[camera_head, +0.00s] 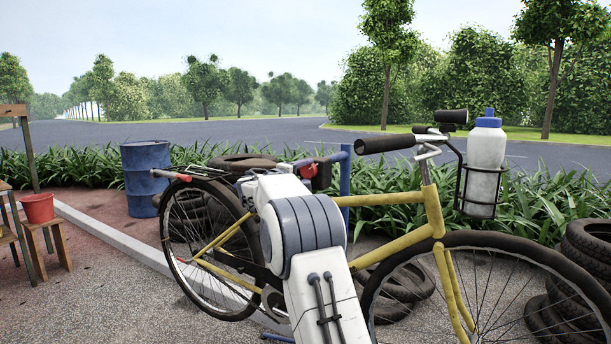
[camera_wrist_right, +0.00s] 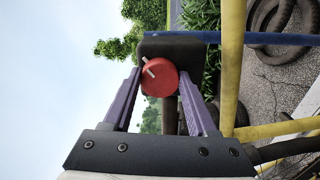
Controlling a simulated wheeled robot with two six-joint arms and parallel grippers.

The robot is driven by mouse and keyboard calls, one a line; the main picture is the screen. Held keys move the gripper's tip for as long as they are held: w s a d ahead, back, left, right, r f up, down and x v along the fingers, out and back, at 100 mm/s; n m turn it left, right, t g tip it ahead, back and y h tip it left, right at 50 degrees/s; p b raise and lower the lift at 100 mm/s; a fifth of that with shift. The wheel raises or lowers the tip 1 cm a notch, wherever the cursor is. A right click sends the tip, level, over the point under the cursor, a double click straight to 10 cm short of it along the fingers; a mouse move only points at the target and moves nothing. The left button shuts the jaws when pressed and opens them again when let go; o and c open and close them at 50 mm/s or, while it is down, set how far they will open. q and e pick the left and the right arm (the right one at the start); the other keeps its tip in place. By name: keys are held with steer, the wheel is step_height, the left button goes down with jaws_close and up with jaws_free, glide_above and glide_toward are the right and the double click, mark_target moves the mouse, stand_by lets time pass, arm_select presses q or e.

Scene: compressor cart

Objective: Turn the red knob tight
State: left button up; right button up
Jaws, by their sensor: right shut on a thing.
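The red knob (camera_wrist_right: 160,77) is round with a white pointer line, tilted in the right wrist view. It sits on the face of a dark block (camera_wrist_right: 165,46). My right gripper (camera_wrist_right: 161,84) has its two purple fingers on either side of the knob and is shut on it. In the head view the knob (camera_head: 308,171) is a small red patch above the bicycle frame, and my own arm hides most of the gripper. My left gripper is not in view.
A yellow bicycle (camera_head: 408,240) stands across the front, close to my arm. A blue post (camera_head: 345,180) rises behind it. A white bottle (camera_head: 486,148) is in a rack at right. Tyres (camera_head: 585,265), a blue barrel (camera_head: 143,172) and a red bucket (camera_head: 38,208) stand around.

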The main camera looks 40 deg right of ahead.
steer(key=n+p, duration=0.1)
steer(key=n, duration=0.3)
steer(key=shift+n, duration=0.4)
steer(key=n+p, duration=0.2)
steer(key=n, duration=0.3)
steer(key=shift+w, duration=0.1)
steer(key=shift+n, duration=0.4)
steer(key=o, duration=1.4)
steer(key=shift+c, duration=0.2)
steer(key=shift+a+r, duration=0.1)
steer(key=b+v, duration=0.1)
steer(key=v, duration=0.9)
steer(key=shift+a, duration=0.15)
